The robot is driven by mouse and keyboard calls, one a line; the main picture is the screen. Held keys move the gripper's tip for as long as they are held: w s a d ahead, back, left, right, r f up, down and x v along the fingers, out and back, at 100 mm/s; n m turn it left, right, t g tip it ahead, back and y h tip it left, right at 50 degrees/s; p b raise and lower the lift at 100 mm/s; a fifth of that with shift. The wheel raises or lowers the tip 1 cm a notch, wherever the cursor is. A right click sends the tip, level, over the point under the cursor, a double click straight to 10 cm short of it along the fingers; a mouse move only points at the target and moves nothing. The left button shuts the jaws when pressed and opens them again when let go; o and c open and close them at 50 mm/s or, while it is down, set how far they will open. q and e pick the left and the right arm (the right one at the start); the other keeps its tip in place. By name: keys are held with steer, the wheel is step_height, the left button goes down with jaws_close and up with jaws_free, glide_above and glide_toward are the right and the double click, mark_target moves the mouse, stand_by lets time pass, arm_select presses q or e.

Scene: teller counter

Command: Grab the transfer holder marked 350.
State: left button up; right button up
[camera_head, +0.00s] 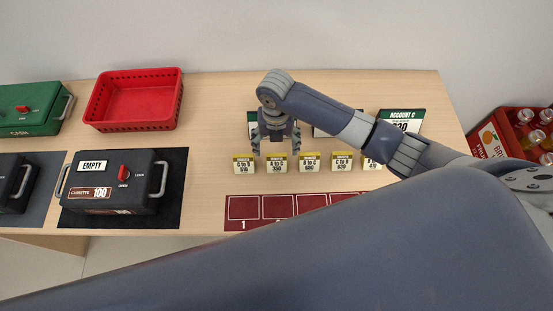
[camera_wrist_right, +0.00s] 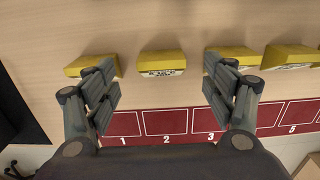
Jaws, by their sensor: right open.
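The transfer holder marked 350 (camera_head: 276,164) is a small white card block with a yellow top, second from the left in a row on the wooden counter. In the right wrist view, the holder between the fingers (camera_wrist_right: 162,64) appears to be this one; its print is hard to read there. My right gripper (camera_head: 276,149) is open above and just behind the row, fingers pointing down on either side of the 350 holder's line. No contact with it is visible. My left gripper is not in view.
Similar holders marked 510 (camera_head: 244,164) and 680 (camera_head: 309,163) flank it closely. A red numbered mat (camera_head: 230,222) lies in front. Account signs (camera_head: 402,118) stand behind, partly hidden by my arm. A red basket (camera_head: 134,104) and black cassette (camera_head: 150,185) are left.

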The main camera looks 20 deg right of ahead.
mark_target(277, 163)
steer(key=shift+f, duration=0.3)
step_height(277, 163, down, 5)
steer(key=shift+w+d+r+p, duration=0.1)
steer(key=shift+d+p, duration=0.05)
steer(key=shift+p, duration=0.6)
steer(key=shift+c, duration=0.8)
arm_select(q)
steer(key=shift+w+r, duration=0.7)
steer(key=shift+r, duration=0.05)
arm_select(e)
steer(key=c, duration=1)
